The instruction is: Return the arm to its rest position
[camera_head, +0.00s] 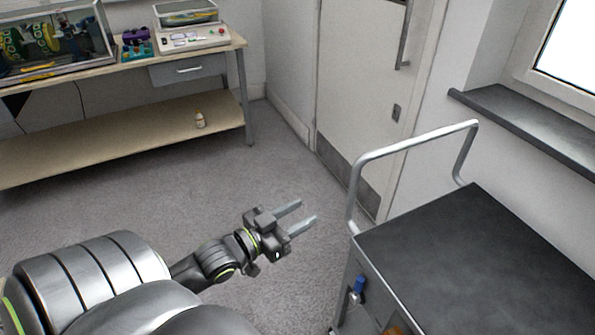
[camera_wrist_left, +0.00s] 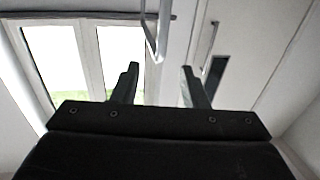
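My left arm reaches in from the lower left of the head view. Its gripper (camera_head: 308,212) is over the grey floor, just left of the cart. The two fingers are apart with nothing between them. In the left wrist view the same gripper (camera_wrist_left: 158,85) shows two separated fingers with an empty gap. My right gripper is not in either view.
A dark-topped cart (camera_head: 480,265) with a metal handle (camera_head: 415,142) stands at the right, close to the gripper. A workbench (camera_head: 120,66) with a calibration device (camera_head: 192,38) stands at the back left. A door (camera_head: 358,75) is behind. Floor (camera_head: 200,180) between is clear.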

